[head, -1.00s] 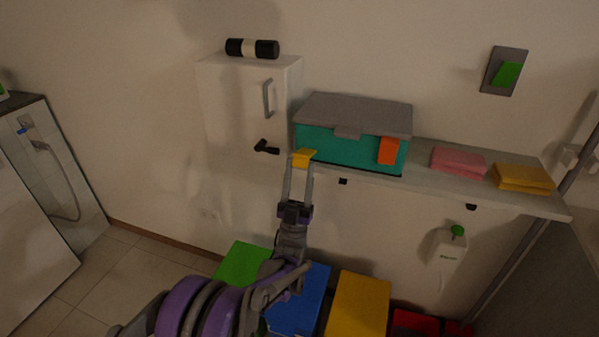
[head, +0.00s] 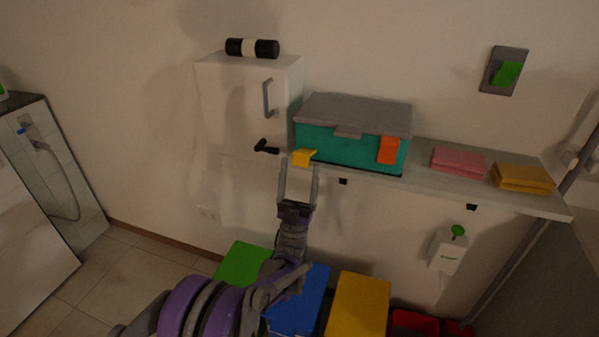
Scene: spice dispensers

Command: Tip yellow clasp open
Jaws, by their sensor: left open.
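The yellow clasp (head: 305,156) is at the lower left of the front of the teal box (head: 340,148). It sticks out from the box and looks tilted. The box has a grey lid (head: 355,110), which is down, and an orange clasp (head: 388,150) at the right of its front. My left gripper (head: 299,166) is open, its two fingers pointing up just below the yellow clasp. The fingertips are close to the clasp; I cannot tell whether they touch it. My right gripper is not in view.
The box stands on a wall shelf (head: 445,184) with pink (head: 458,161) and yellow (head: 523,178) folded cloths. A white cabinet (head: 235,105) with a handle is at the left. Green, blue and yellow bins (head: 357,305) stand below. A dispenser (head: 447,252) hangs at the right.

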